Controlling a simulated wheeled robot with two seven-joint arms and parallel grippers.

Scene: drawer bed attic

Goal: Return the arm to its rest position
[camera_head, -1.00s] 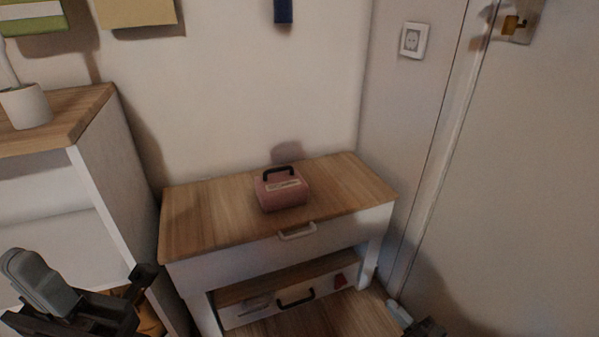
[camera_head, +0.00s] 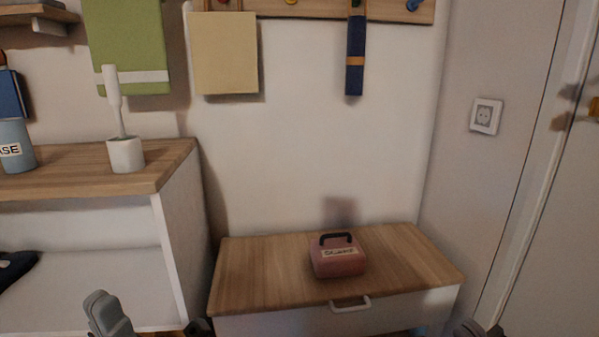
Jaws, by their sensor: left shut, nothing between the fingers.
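My left gripper (camera_head: 108,313) shows at the bottom left edge as a grey rounded part, with a dark part further right. It is shut and empty, apart from any object, in front of the shelf. Most of it and its arm lie below the picture. Of my right arm only small dark tips (camera_head: 468,328) show at the bottom edge, too little to tell the jaws.
A pink box (camera_head: 338,260) with a black handle sits on the wooden-topped drawer bench (camera_head: 265,270). Left is a shelf unit (camera_head: 180,245) with a brush in a white holder (camera_head: 125,154). Cloths and a blue strap (camera_head: 355,60) hang on the wall. A door stands right.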

